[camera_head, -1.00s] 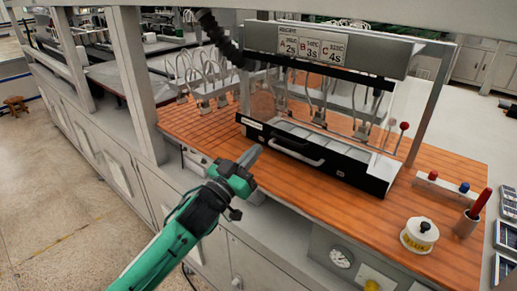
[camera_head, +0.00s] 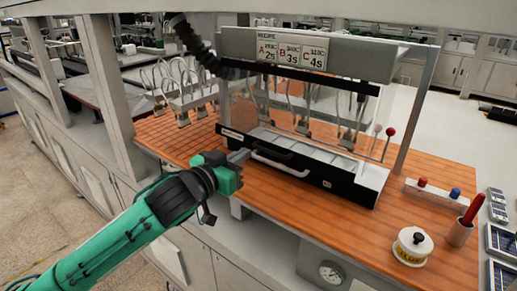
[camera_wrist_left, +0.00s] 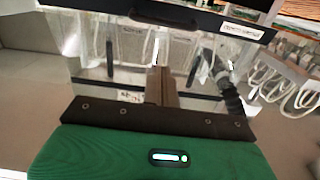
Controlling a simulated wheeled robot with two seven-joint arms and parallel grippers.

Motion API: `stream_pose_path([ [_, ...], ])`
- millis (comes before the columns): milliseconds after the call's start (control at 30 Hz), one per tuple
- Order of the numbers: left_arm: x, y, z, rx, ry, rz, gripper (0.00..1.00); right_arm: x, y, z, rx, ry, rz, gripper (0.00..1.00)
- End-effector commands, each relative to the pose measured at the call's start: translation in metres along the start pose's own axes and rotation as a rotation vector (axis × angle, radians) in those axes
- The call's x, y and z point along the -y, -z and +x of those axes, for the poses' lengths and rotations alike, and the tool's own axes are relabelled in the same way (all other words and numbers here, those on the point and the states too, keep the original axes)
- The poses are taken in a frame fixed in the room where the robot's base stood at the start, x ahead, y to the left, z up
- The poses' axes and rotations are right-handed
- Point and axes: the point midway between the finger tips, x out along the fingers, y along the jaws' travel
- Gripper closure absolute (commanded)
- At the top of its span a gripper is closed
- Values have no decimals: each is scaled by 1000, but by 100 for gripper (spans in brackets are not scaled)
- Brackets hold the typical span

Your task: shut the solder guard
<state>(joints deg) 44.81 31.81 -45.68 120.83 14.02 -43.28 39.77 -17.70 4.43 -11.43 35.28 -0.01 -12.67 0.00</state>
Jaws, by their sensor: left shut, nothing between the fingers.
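The soldering station has a clear guard panel (camera_head: 342,110) below its grey recipe box, with a dark bar along the panel's top. A black rail (camera_head: 350,183) with a black handle (camera_head: 270,146) and a white label runs along the front. A pale curved handle (camera_head: 282,167) sits lower on the front. My left gripper (camera_head: 239,156) is shut and empty, by the left part of this front. In the left wrist view my shut fingers (camera_wrist_left: 161,82) point toward the black handle (camera_wrist_left: 165,13); I cannot tell whether they touch anything. My right gripper is out of view.
A glue spool (camera_head: 411,246), a red-handled tool in a cup (camera_head: 461,232) and a strip with red and blue buttons (camera_head: 437,192) stand on the right. Hooks on a rack (camera_head: 180,85) hang at the left. The wooden bench (camera_head: 330,225) is clear in front of the station.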

Motion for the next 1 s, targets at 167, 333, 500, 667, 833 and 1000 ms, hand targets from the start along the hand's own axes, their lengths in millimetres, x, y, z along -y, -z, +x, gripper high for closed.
stream_pose_path([
  [167, 0, 5, 37, 0, 0, -1, 100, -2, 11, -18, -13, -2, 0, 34],
  [333, 0, -8, 62, 2, 0, -1, 100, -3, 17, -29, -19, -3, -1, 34],
  [500, 0, -22, 74, 1, 0, -1, 100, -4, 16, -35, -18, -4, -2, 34],
  [667, 0, -28, 78, -1, 0, 0, 100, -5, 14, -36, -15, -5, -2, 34],
  [833, 0, -28, 79, -1, 0, 0, 100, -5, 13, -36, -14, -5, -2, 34],
  [1000, 0, -29, 79, -3, 0, 0, 100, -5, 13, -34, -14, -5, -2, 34],
])
